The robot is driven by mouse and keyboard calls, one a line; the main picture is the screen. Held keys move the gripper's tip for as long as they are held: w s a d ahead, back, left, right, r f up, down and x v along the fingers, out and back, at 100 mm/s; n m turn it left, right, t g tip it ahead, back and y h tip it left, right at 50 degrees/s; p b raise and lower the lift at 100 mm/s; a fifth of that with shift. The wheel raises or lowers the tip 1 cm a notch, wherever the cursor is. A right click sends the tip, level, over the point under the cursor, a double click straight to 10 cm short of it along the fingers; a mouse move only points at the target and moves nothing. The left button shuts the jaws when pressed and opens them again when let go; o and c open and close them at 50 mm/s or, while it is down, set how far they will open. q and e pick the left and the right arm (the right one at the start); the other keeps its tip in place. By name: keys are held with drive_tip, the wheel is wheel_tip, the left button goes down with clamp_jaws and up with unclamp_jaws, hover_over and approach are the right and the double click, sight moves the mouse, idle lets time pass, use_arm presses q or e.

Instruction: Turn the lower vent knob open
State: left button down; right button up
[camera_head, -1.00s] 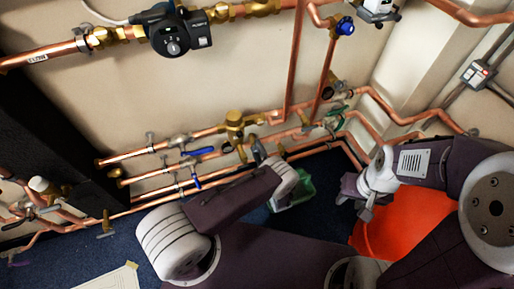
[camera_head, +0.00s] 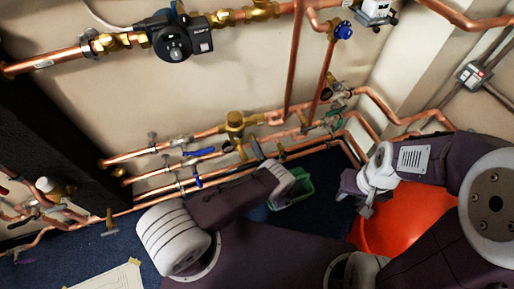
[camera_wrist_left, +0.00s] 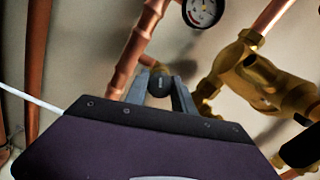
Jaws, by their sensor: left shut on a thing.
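In the left wrist view, a small dark round knob (camera_wrist_left: 160,83) sits between the two grey fingers of my left gripper (camera_wrist_left: 161,92), which is shut on it. A copper pipe rises behind it on the left, and a brass valve body (camera_wrist_left: 245,65) is on the right. In the head view, my left gripper (camera_head: 257,149) is small and reaches the low pipes just right of a brass valve (camera_head: 235,124); the knob is too small to make out there. My right gripper (camera_head: 366,205) hangs near the red bucket, away from the pipes; its fingers are unclear.
A red bucket (camera_head: 405,222) stands at the right and a green container (camera_head: 298,188) behind my left wrist. Blue lever handles (camera_head: 199,152) stick out from the low pipes. A round gauge (camera_wrist_left: 203,12) is above the fingers. A black pump (camera_head: 174,43) is on the upper pipe.

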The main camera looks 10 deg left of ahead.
idle(0.3)
use_arm(q)
drive_tip(key=c, duration=1.1)
unclamp_jaws()
drive_tip(key=shift+o, duration=0.2)
drive_tip(key=p+v, duration=0.1)
drive_tip(key=v, duration=0.8)
drive_tip(key=shift+p, duration=0.4)
